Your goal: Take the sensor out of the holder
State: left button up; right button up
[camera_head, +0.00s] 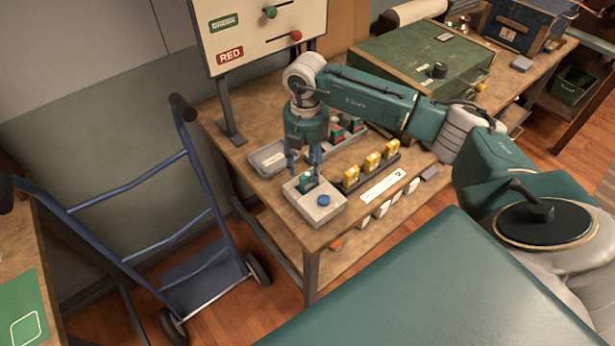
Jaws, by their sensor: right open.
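The holder is a grey box (327,210) with a blue round button on top, at the front left corner of the wooden workbench. A small dark green sensor (306,183) stands upright in its top, behind the button. My right gripper (304,168) points down just above and around the top of the sensor. Its fingers are apart; whether either one touches the sensor I cannot tell. My left gripper is not in view.
A sign board (262,35) rises at the back. A green case (420,57) stands further right. A blue hand truck (190,210) stands left of the workbench.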

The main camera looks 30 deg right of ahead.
jog(key=shift+f, duration=0.8)
grip_shut()
jog(key=shift+w, duration=0.1)
jog(key=shift+r, duration=0.15)
